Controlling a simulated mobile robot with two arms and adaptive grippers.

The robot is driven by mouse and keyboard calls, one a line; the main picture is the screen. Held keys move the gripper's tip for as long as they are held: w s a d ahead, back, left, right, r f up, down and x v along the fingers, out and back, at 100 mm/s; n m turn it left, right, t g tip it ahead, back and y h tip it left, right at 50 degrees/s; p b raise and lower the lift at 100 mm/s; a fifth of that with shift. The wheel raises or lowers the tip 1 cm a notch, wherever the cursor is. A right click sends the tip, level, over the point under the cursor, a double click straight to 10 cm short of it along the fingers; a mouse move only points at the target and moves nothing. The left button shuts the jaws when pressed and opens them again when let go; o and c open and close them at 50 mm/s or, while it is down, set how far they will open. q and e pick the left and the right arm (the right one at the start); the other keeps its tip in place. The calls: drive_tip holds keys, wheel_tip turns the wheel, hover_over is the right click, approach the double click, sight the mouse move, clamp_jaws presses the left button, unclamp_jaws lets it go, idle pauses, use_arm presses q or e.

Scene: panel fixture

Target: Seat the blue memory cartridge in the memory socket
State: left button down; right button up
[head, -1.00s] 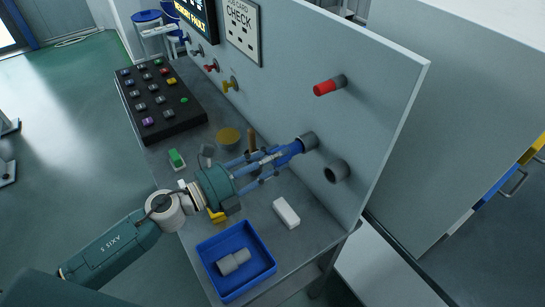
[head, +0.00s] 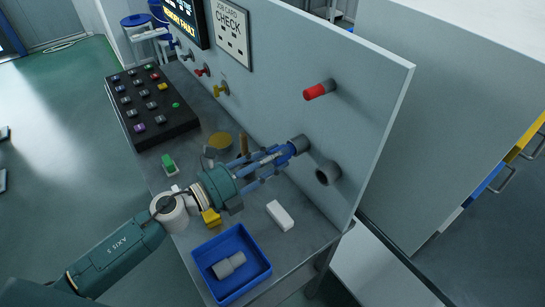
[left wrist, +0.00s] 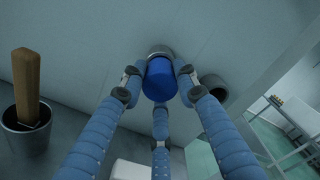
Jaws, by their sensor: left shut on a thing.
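The blue memory cartridge (head: 284,153) is in my left gripper (head: 279,160), whose fingers are shut around it. The cartridge points at a grey round socket (head: 299,143) on the upright panel, and its far end meets the socket mouth. In the left wrist view the blue cartridge (left wrist: 160,78) sits between the fingers (left wrist: 160,92), lined up with the grey socket ring (left wrist: 160,50). How deep it sits, I cannot tell. A second, empty grey socket (head: 328,172) is just to the lower right. My right gripper is not in view.
A red cylinder (head: 319,91) sticks out of the panel (head: 365,110) above. On the bench are a blue tray (head: 265,272) with a grey part (head: 229,265), a white block (head: 280,215), a wooden-handled tool (left wrist: 27,85) in a cup, and a black button box (head: 150,105).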

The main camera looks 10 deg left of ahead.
use_arm(q)
drive_tip(key=shift+p+x, duration=0.3)
drive_tip(key=shift+x, duration=0.55)
drive_tip(key=c, duration=1.2)
unclamp_jaws()
drive_tip(key=v, duration=1.2)
